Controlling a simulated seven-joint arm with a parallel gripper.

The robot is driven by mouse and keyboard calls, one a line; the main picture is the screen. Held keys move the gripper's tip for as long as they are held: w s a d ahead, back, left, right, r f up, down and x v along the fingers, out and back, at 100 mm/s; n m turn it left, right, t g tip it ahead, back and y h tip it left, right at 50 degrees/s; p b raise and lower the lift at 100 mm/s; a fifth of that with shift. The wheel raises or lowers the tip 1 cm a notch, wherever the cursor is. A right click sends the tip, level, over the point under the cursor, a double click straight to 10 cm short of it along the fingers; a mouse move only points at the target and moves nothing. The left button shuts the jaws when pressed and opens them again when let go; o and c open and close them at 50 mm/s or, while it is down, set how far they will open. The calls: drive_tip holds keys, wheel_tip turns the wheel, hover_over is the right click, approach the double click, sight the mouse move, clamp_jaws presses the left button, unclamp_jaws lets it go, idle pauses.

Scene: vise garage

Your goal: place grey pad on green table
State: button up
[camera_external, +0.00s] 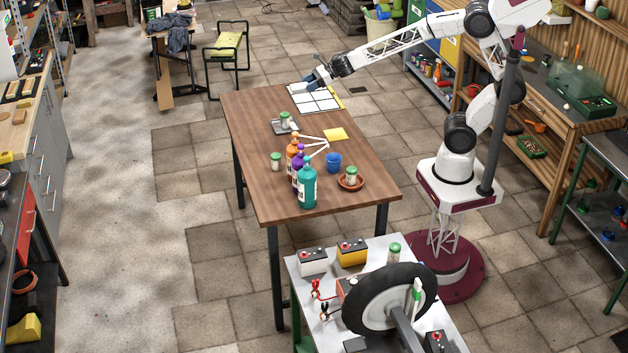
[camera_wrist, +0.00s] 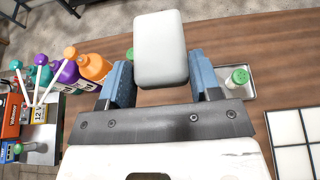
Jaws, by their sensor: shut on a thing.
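My gripper (camera_external: 316,80) is above the far end of the brown table. In the wrist view my gripper (camera_wrist: 162,92) is shut on the grey pad (camera_wrist: 160,48), a pale rounded block between the blue fingers. The pad is too small to make out in the external view. No table is plainly green all over. I cannot tell which is the green table.
The brown table (camera_external: 255,165) holds bottles (camera_external: 307,187), a blue cup (camera_external: 333,162), a small tray (camera_external: 276,127) with a green-lidded jar, and a white grid panel (camera_external: 314,98). A wheel (camera_external: 352,305) and batteries (camera_external: 312,260) crowd the front table.

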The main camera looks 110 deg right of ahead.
drive_tip(key=s+d, duration=0.4)
drive_tip(key=s, duration=0.3)
hover_over(322, 134)
drive_tip(key=w+a, duration=0.2)
drive_tip(key=a, duration=0.3)
wheel_tip(322, 134, down, 22)
drive_tip(key=shift+s+f, duration=0.15)
drive_tip(key=shift+s, duration=0.1)
drive_tip(key=shift+f, duration=2.2)
drive_tip(key=shift+f, duration=1.8)
drive_tip(key=shift+f, duration=0.15)
drive_tip(key=o, duration=0.9)
